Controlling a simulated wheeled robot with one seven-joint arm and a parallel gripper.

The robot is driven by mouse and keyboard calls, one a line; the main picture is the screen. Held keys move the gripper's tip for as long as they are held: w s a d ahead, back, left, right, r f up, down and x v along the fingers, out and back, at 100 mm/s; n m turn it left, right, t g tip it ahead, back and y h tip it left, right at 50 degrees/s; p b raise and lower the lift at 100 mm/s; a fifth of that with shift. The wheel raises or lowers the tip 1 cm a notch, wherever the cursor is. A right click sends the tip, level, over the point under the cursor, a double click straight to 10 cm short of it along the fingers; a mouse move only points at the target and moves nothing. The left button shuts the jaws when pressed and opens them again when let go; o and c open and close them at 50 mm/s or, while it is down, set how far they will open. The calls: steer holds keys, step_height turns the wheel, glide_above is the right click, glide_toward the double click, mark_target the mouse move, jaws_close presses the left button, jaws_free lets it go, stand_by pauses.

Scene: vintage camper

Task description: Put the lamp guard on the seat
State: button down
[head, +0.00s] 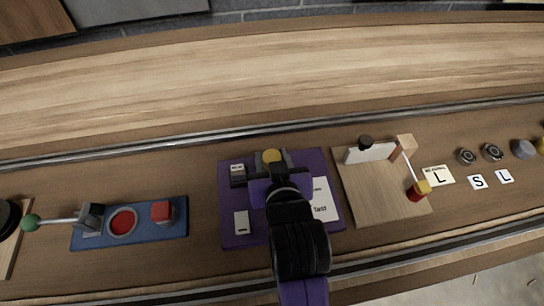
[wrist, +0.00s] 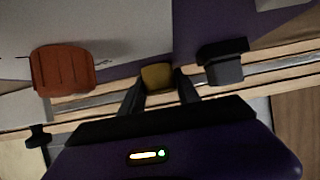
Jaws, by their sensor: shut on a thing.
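My gripper (head: 270,168) is over the purple board (head: 232,205), near its back edge. It is shut on a small yellow piece (head: 271,156), which I take to be the lamp guard. In the wrist view the yellow piece (wrist: 157,75) sits between the two dark fingertips (wrist: 160,86). Its lower part is hidden, and I cannot tell whether it touches the board. No seat can be clearly made out; my arm covers the middle of the board. An orange-red ribbed piece (wrist: 62,70) and a black block (wrist: 222,62) flank the fingers in the wrist view.
The purple board bears a dark labelled block (head: 238,178), a pale plate (head: 241,222) and a white card (head: 323,200). A blue board (head: 145,228) with red parts stands left. A wooden board (head: 375,200) with a hinged piece stands right. Lettered cards and knobs lie farther right.

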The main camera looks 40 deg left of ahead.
steer(key=shift+f, duration=0.15)
steer(key=c, duration=0.9)
jaws_free()
steer(key=shift+r, duration=0.25)
steer(key=v, duration=1.2)
steer(key=shift+f, duration=0.1)
